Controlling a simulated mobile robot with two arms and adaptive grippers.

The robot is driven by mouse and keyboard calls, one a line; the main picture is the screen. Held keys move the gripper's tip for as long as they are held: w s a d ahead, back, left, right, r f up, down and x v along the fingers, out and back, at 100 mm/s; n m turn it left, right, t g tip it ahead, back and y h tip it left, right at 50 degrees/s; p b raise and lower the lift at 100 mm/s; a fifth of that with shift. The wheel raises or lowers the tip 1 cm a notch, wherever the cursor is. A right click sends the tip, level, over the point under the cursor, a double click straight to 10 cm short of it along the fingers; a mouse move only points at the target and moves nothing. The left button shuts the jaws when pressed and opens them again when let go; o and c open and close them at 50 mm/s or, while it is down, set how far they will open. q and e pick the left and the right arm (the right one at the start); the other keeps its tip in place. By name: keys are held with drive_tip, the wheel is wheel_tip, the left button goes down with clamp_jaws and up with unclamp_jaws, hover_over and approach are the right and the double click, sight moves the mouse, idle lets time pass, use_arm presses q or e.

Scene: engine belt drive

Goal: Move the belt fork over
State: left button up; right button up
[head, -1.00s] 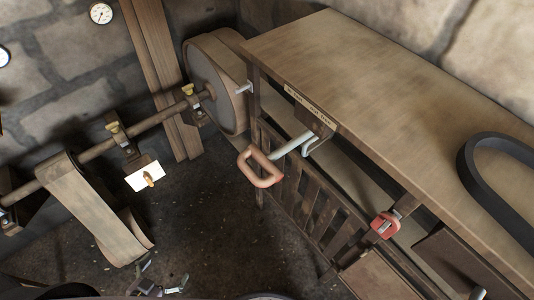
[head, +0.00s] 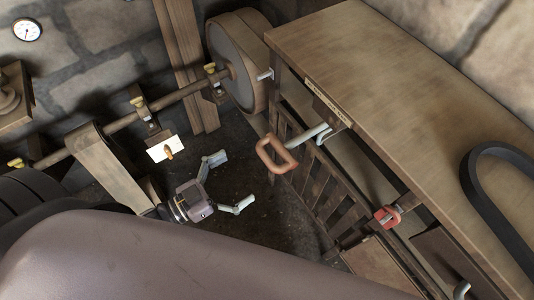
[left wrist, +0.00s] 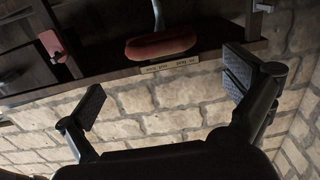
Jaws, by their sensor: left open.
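The belt fork's handle, a copper-brown loop grip (head: 277,154) on a grey rod (head: 311,135), sticks out from the front of the wooden bench below a small label plate (head: 326,100). In the left wrist view the reddish grip (left wrist: 161,45) lies ahead, beyond the fingers and between them. My left gripper (head: 229,181) is open and empty, to the lower left of the grip and apart from it. Its two spread fingers also show in the left wrist view (left wrist: 163,88). My right gripper is not in view.
A red lever (head: 386,216) sits farther right along the bench (head: 390,80). A black belt loop (head: 480,180) lies on the bench top. A shaft (head: 180,97) with a large wheel (head: 235,65) runs at the left. A white tag (head: 166,148) hangs from it. My arm covers the lower foreground.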

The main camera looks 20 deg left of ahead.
sight(267, 157)
use_arm(q)
drive_tip(key=p+x, duration=0.1)
drive_tip(key=x, duration=0.8)
drive_tip(key=shift+p, duration=0.4)
drive_tip(key=shift+c, duration=0.4)
drive_tip(key=c, duration=1.3)
drive_tip(key=shift+o, duration=0.2)
drive_tip(key=b+x, duration=0.1)
drive_tip(key=x, duration=0.9)
drive_tip(key=shift+s+a+r, duration=0.1)
drive_tip(key=shift+s+r, duration=0.05)
drive_tip(key=o, duration=1.3)
drive_tip(key=shift+o, duration=0.2)
